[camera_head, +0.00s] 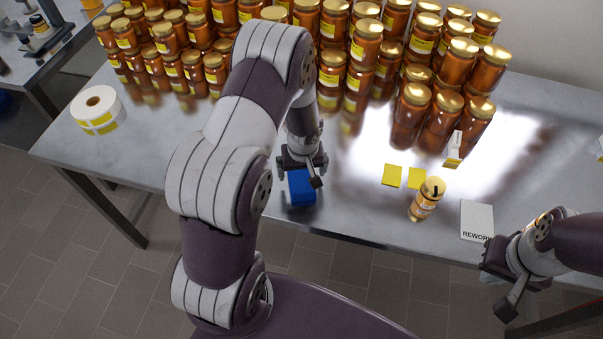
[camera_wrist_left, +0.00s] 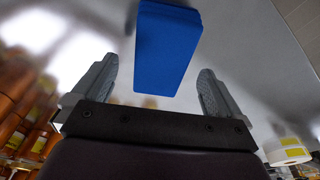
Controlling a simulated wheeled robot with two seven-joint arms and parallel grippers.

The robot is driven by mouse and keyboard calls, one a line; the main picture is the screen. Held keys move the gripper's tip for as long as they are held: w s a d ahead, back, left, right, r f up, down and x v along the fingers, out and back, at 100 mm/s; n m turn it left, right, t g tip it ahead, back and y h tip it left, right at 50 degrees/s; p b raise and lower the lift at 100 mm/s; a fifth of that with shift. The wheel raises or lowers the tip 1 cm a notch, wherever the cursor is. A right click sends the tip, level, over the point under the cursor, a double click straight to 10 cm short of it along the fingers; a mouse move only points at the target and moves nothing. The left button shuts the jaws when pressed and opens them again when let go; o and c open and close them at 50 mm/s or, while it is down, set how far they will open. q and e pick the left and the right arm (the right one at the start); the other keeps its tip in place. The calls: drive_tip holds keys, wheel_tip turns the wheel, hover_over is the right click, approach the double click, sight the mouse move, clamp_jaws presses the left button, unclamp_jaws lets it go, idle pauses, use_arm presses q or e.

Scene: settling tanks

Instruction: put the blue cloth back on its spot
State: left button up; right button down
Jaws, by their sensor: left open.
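The blue cloth (camera_head: 302,189) is a folded block lying on the metal table (camera_head: 345,215) near its front edge. My left gripper (camera_head: 304,178) is above the cloth's far end in the head view and partly covers it. In the left wrist view, the blue cloth (camera_wrist_left: 167,47) shows ahead, between the lines of the two open fingers of my left gripper (camera_wrist_left: 158,85). I cannot tell whether the fingers touch it. My right gripper (camera_head: 502,290) is at the lower right, beyond the table's front edge; its fingers are not clear. No marked spot for the cloth is clearly visible.
Rows of amber jars (camera_head: 330,75) stand along the back. A single jar (camera_head: 426,199), yellow labels (camera_head: 392,176) and a REWORK card (camera_head: 477,220) are right of the cloth. A label roll (camera_head: 98,108) sits at left. Bare table lies left of the cloth.

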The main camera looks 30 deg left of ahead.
sight(303, 183)
use_arm(q)
wheel_tip(303, 183, up, 9)
drive_tip(key=s+d, duration=0.1)
drive_tip(key=s+d+r+m, duration=0.3)
drive_tip(key=s, duration=0.3)
drive_tip(key=s+d+r+m+h, duration=0.1)
drive_tip(key=s+d+r+m, duration=0.2)
drive_tip(key=s, duration=0.3)
drive_tip(key=shift+d+r+m+b, duration=0.3)
drive_tip(key=shift+d+m, duration=0.1)
drive_tip(key=shift+m, duration=0.3)
drive_tip(key=shift+s, duration=0.15)
